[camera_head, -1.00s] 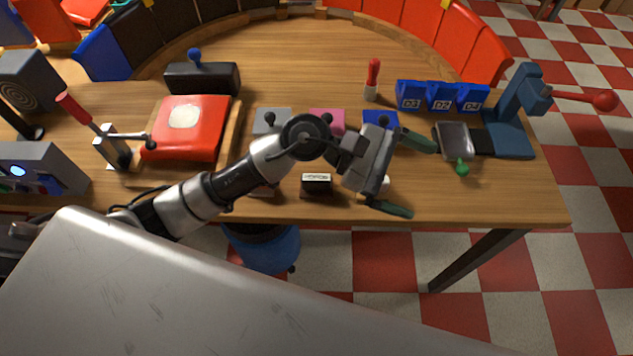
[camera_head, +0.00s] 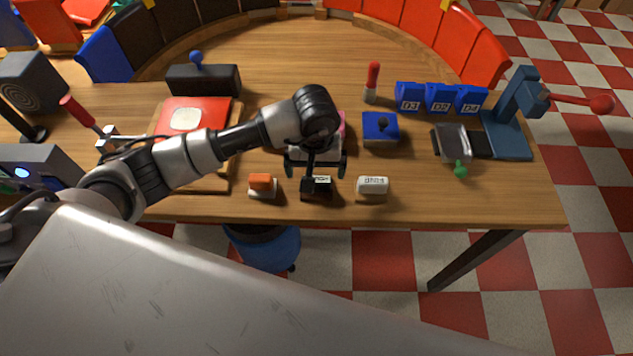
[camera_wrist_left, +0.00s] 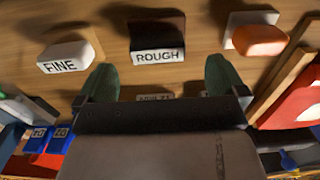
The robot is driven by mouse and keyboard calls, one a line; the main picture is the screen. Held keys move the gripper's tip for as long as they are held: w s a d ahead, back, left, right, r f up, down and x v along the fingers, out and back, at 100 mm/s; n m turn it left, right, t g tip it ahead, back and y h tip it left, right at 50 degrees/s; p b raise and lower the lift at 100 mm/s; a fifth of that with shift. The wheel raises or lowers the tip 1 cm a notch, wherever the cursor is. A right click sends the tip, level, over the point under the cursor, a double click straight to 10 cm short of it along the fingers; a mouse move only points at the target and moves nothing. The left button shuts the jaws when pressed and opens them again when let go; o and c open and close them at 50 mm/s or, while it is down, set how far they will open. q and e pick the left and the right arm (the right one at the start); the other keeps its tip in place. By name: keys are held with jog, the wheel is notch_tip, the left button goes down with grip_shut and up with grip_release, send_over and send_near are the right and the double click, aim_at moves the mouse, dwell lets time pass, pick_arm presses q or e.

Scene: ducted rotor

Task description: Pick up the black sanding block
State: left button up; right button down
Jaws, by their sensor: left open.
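The black sanding block (camera_head: 318,194), with a white label, sits near the table's front edge, partly hidden by my left gripper. In the left wrist view the black block (camera_wrist_left: 157,30) lies on the wood, its label reading ROUGH. My left gripper (camera_head: 315,168) is over the table at the block. Its two green fingers are apart and empty. In the wrist view the gripper (camera_wrist_left: 161,78) has its fingers to either side of the block's label end. I cannot tell the height between them.
A white block labelled FINE (camera_wrist_left: 65,57) and an orange-topped block (camera_wrist_left: 258,38) flank the black one; the head view shows the white block (camera_head: 372,187) and the orange block (camera_head: 262,184). A blue pad (camera_head: 380,128) and a red-topped box (camera_head: 188,118) stand behind.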

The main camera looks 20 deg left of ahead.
aim_at(317, 182)
pick_arm(q)
jog(key=shift+s+f+p, duration=0.1)
jog(key=shift+f+p, duration=0.2)
jog(key=shift+f, duration=0.05)
notch_tip(317, 182, down, 4)
jog(key=shift+d+r+p, duration=0.15)
jog(key=shift+p, duration=0.6)
jog(key=shift+f, duration=0.45)
jog(key=shift+c, duration=0.2)
jog(key=c, duration=1)
